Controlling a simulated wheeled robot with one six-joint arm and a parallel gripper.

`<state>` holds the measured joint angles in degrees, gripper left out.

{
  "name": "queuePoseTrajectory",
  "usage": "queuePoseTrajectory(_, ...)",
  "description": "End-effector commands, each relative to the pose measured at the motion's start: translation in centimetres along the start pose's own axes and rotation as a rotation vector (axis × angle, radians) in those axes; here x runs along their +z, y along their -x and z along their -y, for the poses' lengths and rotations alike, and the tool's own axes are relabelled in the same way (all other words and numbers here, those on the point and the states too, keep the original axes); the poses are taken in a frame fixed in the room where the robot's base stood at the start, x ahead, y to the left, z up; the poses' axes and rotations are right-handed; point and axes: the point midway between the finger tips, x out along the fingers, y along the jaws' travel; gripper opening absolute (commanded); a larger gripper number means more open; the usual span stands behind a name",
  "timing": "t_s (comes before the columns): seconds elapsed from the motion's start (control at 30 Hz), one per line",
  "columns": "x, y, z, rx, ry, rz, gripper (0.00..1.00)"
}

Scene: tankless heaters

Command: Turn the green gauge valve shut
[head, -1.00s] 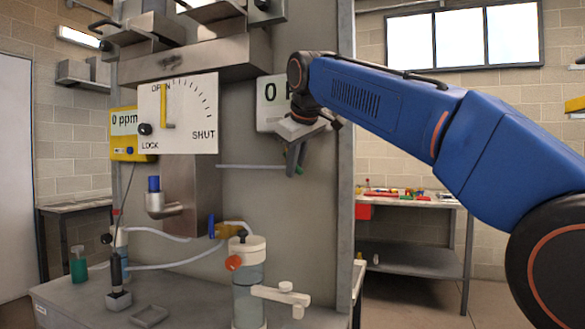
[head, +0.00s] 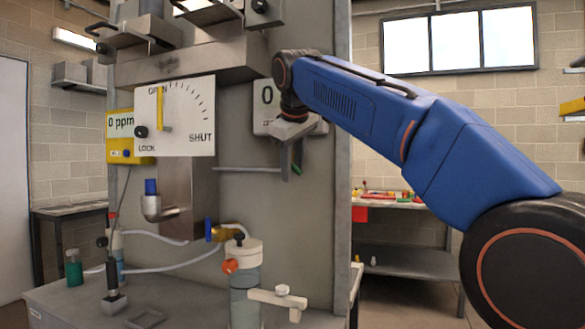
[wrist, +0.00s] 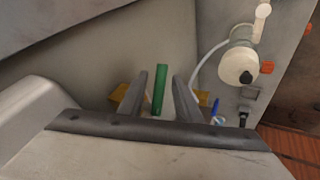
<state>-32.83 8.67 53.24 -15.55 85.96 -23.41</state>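The green valve handle (wrist: 160,90) is a straight bar between my gripper's two fingers in the wrist view. My gripper (head: 290,165) points down in front of the grey panel. In the wrist view my gripper (wrist: 158,85) is open, with gaps on both sides of the handle. A brass body (wrist: 202,98) shows partly behind the fingers. The white gauge plate (head: 185,115) has a yellow pointer (head: 161,105) standing upright near OPEN, away from SHUT.
A black LOCK knob (head: 141,132) sits on the plate. A yellow 0 ppm meter (head: 121,122) is to its left. Below are a blue-handled brass valve (head: 222,233) and a clear canister (head: 245,285) with hoses. A side bench (head: 400,260) stands at the right.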

Motion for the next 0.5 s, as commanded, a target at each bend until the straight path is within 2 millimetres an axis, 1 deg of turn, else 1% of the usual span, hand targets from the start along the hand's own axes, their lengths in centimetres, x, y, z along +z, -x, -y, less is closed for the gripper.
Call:
queuePoseTrajectory(0.33,0.04,0.04,-0.03,-0.001,-0.004,-0.006,0.31)
queuePoseTrajectory(0.5,0.1,-0.07,0.02,-0.01,-0.034,-0.052,0.31)
